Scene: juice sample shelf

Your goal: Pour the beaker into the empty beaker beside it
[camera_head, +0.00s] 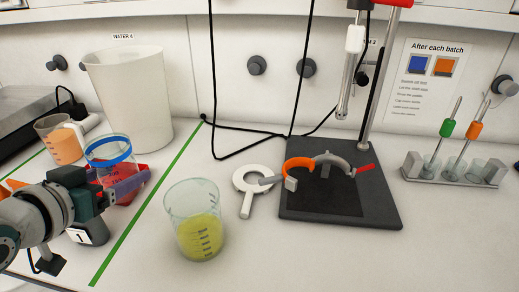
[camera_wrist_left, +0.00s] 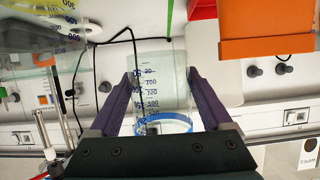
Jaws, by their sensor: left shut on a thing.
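My left gripper (camera_head: 116,184) is shut on a clear beaker with a blue band (camera_head: 110,150) at its rim, roughly upright. In the left wrist view the purple fingers (camera_wrist_left: 160,76) sit on both sides of this beaker (camera_wrist_left: 165,95), which looks clear and empty there. Red shows at its lower part in the head view; I cannot tell whether it is inside or behind the glass. To the right, a beaker of yellow-green liquid (camera_head: 197,225) stands on the bench, apart from the gripper. My right gripper is not in view.
A beaker of orange liquid (camera_head: 62,145) and a large white bucket (camera_head: 135,90) stand behind. A stand on a black base (camera_head: 375,214), a white ring tool (camera_head: 247,203) and a tube rack (camera_head: 440,172) are to the right. The front bench is clear.

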